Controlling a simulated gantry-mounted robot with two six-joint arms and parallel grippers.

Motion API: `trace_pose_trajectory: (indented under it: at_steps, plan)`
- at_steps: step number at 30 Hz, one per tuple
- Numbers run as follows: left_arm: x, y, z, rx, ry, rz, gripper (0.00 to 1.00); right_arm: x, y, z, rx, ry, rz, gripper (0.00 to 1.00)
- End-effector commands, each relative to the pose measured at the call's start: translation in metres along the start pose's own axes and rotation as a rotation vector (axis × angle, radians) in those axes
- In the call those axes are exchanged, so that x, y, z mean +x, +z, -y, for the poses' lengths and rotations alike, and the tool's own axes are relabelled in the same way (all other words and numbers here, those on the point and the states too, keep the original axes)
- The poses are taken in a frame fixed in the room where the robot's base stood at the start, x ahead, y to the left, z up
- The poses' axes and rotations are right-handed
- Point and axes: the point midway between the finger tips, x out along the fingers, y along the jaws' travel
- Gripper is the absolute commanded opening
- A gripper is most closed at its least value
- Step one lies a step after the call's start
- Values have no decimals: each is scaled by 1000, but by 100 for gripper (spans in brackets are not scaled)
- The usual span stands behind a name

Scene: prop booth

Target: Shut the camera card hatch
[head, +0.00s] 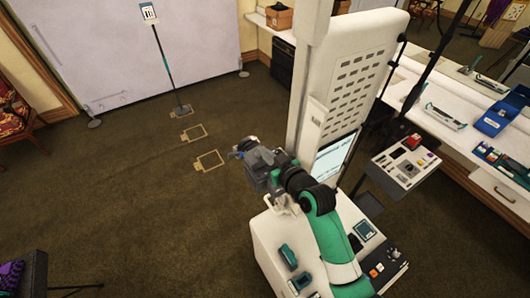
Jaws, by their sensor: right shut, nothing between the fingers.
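My right gripper (243,151) is at the end of the green and dark arm that reaches up and left from the lower right. It is shut and empty, raised above the carpet in front of the tall white vented panel (358,82). A blue-grey block shows just below the gripper; I cannot tell whether it belongs to the wrist. I cannot make out the camera or its card hatch in this view, so their state is not clear. My left gripper is not in view.
A small tray table (402,166) with several small items stands right of the panel. A long white counter (447,124) holds a blue bin (497,119) and tools. Yellow outlines (209,161) mark the carpet (130,200), which is mostly clear at left. A sign stand (166,60) stands at the back.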

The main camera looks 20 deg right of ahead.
Motion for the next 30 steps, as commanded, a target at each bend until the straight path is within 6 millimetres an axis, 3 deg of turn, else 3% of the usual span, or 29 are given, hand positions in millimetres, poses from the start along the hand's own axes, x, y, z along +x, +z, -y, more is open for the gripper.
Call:
trace_pose_trajectory:
  at_steps: [20,23,29,30]
  plan:
    - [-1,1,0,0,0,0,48,0,1,0,-1,0,0,0]
    - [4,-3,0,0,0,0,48,-2,-7,0,-1,0,-1,0]
    - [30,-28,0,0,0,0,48,-13,-50,-2,-1,-1,-1,0]
    - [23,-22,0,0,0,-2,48,-17,-39,-3,-1,-1,-1,0]
